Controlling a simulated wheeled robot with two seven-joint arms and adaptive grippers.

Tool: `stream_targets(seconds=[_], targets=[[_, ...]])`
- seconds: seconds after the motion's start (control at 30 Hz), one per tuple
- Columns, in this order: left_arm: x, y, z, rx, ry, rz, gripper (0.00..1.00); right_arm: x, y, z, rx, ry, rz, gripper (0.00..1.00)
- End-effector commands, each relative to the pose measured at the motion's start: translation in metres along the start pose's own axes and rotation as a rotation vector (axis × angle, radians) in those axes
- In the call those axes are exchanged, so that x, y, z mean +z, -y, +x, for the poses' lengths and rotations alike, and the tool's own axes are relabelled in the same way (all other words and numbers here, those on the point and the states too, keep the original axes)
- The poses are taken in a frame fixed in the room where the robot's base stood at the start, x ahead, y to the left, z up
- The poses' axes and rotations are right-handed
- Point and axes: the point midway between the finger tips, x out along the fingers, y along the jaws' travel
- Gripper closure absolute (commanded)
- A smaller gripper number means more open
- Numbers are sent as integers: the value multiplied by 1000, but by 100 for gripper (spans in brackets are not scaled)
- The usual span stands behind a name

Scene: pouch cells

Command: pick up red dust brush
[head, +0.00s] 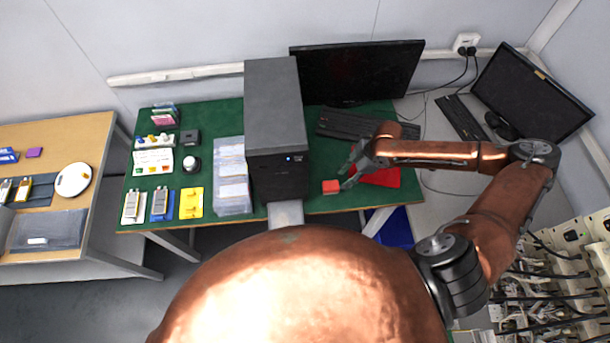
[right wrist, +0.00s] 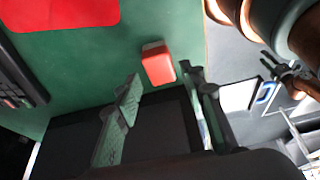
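A small red block-like object with a pale side (head: 331,187), which looks like the red dust brush, lies on the green table (head: 325,203) near its front edge, right of the black computer tower. It also shows in the right wrist view (right wrist: 158,63), ahead of the fingertips. Its bristles cannot be made out. My right gripper (head: 346,176) is open and empty, just right of the brush and apart from it. In the right wrist view its two fingers (right wrist: 165,92) stand spread with the brush beyond the gap. My left gripper is not in view.
A flat red sheet (head: 383,177) lies under and right of my right gripper. The tower (head: 276,130) stands close left of the brush. A keyboard (head: 350,124) and monitor (head: 355,72) are behind. Clear trays (head: 232,180) stand left of the tower.

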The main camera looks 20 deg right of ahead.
Motion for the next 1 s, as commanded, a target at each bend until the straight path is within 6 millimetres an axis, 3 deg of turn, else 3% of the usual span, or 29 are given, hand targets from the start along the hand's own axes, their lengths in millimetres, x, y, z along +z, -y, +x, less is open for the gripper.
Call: stream_targets(seconds=[0.2,0.7,1.0], targets=[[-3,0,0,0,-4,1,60,0,1,16,-4,0,0,48],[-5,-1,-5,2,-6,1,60,-5,6,77,-5,0,-6,48],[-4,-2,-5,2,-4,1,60,-4,6,80,-3,1,-6,48]])
